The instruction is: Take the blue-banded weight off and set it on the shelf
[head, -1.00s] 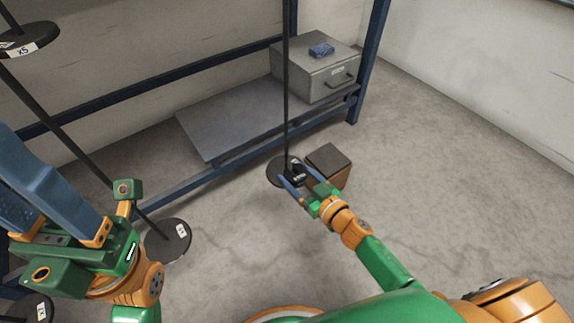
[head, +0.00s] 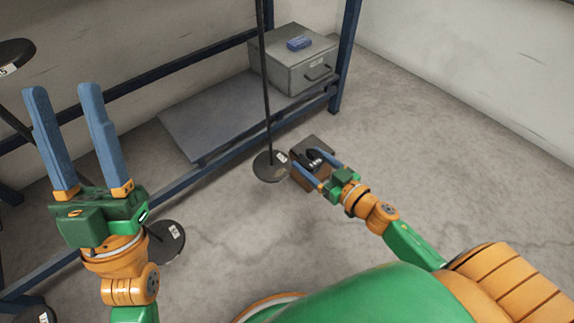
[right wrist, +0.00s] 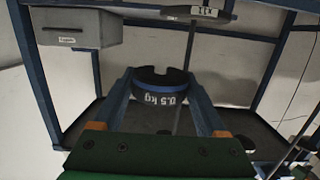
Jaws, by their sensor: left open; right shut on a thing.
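The blue-banded weight (right wrist: 160,84), dark with a slot and marked 0.5 kg, is between the fingers of my right gripper (right wrist: 161,82) in the right wrist view. In the head view my right gripper (head: 311,165) is shut on the same small dark weight (head: 314,158). It is just right of the round black hanging pan (head: 271,167) and apart from it. The blue band is not clear there. The grey shelf (head: 205,120) lies behind and left of the weight. My left gripper (head: 64,92) is open and empty, fingers pointing up, at the left.
A brown box (head: 320,143) with a dark top is behind the right gripper. A grey drawer box (head: 300,72) with a blue block (head: 299,43) stands at the shelf's right end. A thin dark rod (head: 266,90) rises before the shelf. Another black disc (head: 166,242) hangs lower left.

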